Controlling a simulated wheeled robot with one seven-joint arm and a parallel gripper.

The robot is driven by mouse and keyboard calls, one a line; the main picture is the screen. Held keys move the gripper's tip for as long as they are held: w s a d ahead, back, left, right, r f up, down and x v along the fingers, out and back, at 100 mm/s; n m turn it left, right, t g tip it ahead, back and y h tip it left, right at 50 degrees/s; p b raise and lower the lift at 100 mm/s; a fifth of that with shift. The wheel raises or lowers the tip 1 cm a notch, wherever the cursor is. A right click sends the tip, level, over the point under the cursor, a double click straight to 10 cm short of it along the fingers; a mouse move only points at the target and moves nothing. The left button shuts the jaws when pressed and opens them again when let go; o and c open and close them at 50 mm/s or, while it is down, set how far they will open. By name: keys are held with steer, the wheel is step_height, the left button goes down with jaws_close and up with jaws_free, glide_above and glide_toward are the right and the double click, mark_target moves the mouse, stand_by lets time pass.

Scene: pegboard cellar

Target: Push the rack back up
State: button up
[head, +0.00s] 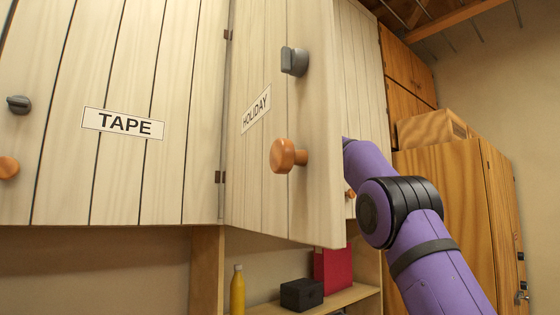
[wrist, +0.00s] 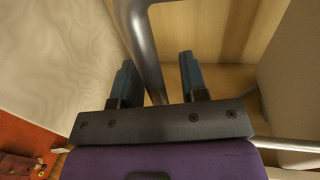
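In the wrist view, a grey metal bar (wrist: 146,45), seemingly part of the rack, runs down from the top edge and passes between or just beyond my two teal fingers. My gripper (wrist: 158,75) is open, with a gap visible beside the bar; I cannot tell if either finger touches it. A second metal rod (wrist: 285,145) shows at the lower right and may belong to the same rack. In the head view the rack and my gripper are hidden behind the open HOLIDAY door (head: 310,190); only my purple arm shows.
The HOLIDAY door stands swung out, close to the left of my arm. The TAPE door (head: 150,180) is shut. Below, a shelf (head: 345,298) holds a yellow bottle (head: 237,292), a black box (head: 301,294) and a red item (head: 332,268). A wooden cabinet (head: 445,200) stands at right.

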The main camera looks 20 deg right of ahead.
steer(key=shift+s, duration=0.1)
steer(key=v, duration=1)
steer(key=shift+s, duration=0.25)
steer(key=shift+d+r, duration=0.1)
